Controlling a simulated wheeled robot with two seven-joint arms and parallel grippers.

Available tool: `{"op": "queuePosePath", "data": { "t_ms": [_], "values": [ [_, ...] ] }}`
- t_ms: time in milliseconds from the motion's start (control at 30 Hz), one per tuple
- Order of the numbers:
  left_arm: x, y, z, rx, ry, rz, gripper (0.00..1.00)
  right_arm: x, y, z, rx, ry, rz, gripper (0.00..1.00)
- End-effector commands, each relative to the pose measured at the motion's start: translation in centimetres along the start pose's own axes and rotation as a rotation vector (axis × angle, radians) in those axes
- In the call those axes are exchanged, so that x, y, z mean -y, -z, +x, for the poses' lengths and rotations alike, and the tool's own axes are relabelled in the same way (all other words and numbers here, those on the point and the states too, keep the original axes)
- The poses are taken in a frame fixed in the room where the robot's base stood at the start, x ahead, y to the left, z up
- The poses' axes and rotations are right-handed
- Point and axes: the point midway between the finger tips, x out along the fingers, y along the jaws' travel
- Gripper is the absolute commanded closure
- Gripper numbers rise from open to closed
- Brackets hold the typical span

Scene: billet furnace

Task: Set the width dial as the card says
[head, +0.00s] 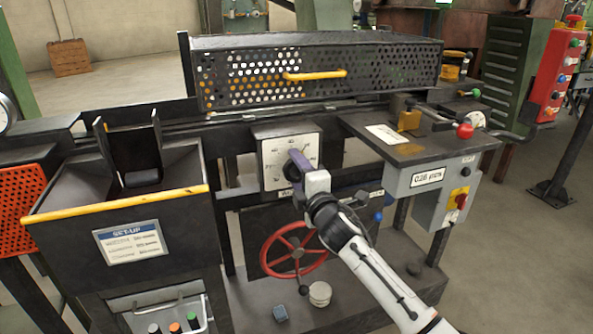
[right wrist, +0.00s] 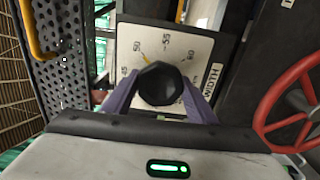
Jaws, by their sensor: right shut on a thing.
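The width dial has a white plate (head: 275,160) with a scale, on the front of the dark machine. In the right wrist view the plate (right wrist: 190,48) shows marks 45, 50, 55 and 60 and the word WIDTH. A yellow pointer tip (right wrist: 147,58) lies close to 50. My right gripper (head: 298,160) is at the dial, its purple fingers shut on the black dial knob (right wrist: 161,84) from both sides. The SET-UP card (head: 131,243) is on the front of the dark bin at left; its lines are too small to read. My left gripper is not in view.
A red handwheel (head: 295,250) is just below the dial. A perforated guard with a yellow handle (head: 315,75) is above it. A red-knobbed lever (head: 464,131) and a grey switch box (head: 447,200) are at right. Open floor lies at far right.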

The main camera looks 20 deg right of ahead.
Motion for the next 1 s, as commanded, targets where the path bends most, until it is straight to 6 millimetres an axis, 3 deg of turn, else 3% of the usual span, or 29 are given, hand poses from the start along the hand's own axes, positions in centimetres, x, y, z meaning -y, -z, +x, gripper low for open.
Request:
{"op": "queuePosePath", "data": {
  "t_ms": [433, 467, 567, 867, 1000],
  "values": [
    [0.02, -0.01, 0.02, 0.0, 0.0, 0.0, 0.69, 0.14, -0.01, -0.02, 0.001, 0.003, 0.011, 0.71],
    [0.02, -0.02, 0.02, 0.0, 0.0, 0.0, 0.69, 0.15, -0.01, -0.02, 0.001, 0.003, 0.011, 0.47],
    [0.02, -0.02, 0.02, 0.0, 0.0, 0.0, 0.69, 0.13, 0.0, -0.02, 0.0, 0.002, 0.01, 0.3],
    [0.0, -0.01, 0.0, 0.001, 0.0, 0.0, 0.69, 0.05, -0.01, -0.06, 0.0, 0.001, 0.01, 0.3],
    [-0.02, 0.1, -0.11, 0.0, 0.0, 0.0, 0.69, 0.06, -0.01, -0.95, 0.0, 0.001, 0.009, 0.3]
  ]
}}
